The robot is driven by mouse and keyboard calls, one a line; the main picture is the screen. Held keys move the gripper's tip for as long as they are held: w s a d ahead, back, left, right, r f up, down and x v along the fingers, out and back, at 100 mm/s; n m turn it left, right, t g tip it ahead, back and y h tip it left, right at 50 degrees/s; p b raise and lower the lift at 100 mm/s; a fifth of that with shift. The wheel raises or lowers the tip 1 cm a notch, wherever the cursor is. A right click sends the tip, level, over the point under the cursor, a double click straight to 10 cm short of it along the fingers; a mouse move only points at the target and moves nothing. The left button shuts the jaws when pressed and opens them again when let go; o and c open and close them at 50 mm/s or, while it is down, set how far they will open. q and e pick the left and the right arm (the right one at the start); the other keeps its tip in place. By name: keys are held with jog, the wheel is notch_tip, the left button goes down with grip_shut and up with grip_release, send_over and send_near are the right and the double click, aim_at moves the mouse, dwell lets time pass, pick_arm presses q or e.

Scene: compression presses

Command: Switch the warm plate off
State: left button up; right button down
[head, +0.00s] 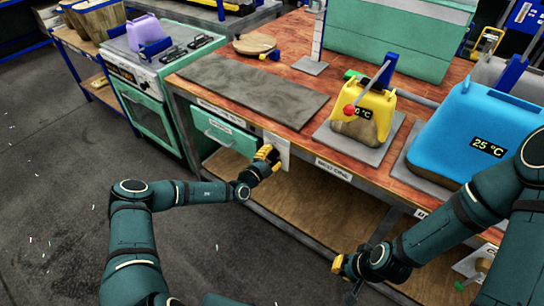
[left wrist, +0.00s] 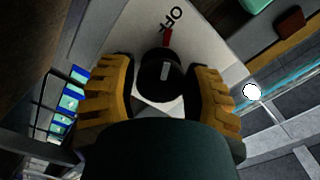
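A white panel (head: 277,146) with a dial is on the front of the bench. In the left wrist view, the panel (left wrist: 212,28) bears the word OFF and a black round knob (left wrist: 160,85) with a pale mark. A red mark by the knob lies toward OFF. My left gripper (head: 266,155) is at the panel. Its yellow fingers (left wrist: 160,82) are on both sides of the knob, with dark pads close against it. The knob is hidden in the head view. My right gripper (head: 345,267) is low by the bench's front; whether it is open is unclear.
A grey slab (head: 250,88), a yellow container (head: 365,117) and a blue container (head: 470,130) reading 25 °C stand on the wooden bench. A green drawer (head: 222,132) is left of the panel. A green stove (head: 150,115) stands further left. The floor in front is clear.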

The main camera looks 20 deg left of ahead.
pick_arm(q)
jog(key=shift+o, duration=1.3)
jog(key=shift+s, duration=0.1)
jog(key=v, duration=1.1)
jog(key=shift+s+a, duration=0.15)
jog(key=shift+s, duration=0.25)
